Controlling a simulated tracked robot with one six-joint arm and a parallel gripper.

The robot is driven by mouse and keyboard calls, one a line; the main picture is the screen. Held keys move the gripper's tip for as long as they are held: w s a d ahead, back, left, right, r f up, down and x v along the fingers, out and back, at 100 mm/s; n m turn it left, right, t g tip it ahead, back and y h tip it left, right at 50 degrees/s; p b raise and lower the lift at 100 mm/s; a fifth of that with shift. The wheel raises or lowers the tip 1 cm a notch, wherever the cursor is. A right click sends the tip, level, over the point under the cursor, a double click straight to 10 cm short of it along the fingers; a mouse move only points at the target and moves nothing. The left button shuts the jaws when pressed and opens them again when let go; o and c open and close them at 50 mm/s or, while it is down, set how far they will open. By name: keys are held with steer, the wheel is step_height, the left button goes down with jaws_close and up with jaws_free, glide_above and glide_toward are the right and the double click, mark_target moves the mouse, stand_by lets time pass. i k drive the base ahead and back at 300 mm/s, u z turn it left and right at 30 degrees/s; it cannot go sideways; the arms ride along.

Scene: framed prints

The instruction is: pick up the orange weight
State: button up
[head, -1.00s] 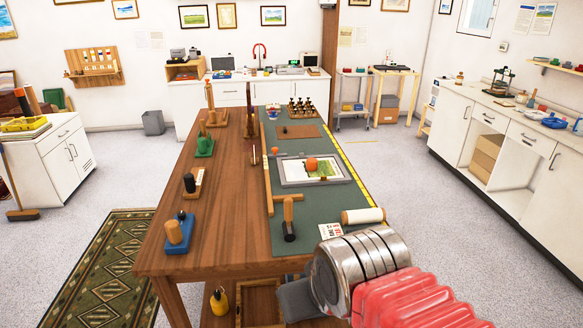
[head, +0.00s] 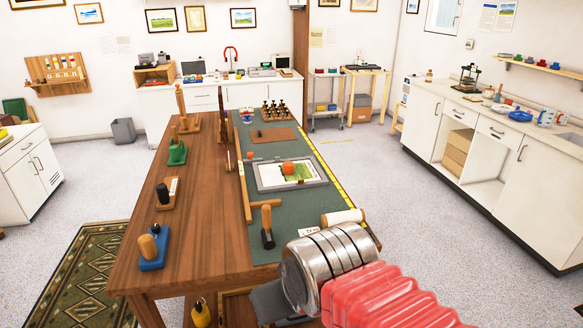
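An orange weight (head: 288,168), small and rounded, sits on a framed print (head: 268,180) with a grey frame and a green picture. The print lies flat on the green mat of the wooden workbench, near its middle. My arm, with a silver ribbed joint and a red sleeve, reaches in from the bottom right, well short of the weight. A dark grey part of my arm's end shows at the bottom edge. The gripper's fingers do not show clearly, so its opening cannot be told.
A wooden-handled tool (head: 267,228) and a cream roll (head: 343,217) stand between my arm and the print. A wooden square (head: 248,208) lies beside it. Stamps line the bench's left side, including a blue-based one (head: 153,250). Grey floor is open right of the bench.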

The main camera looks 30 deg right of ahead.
mark_target(289, 166)
steer(key=i, duration=0.9)
steer(key=u, duration=0.05)
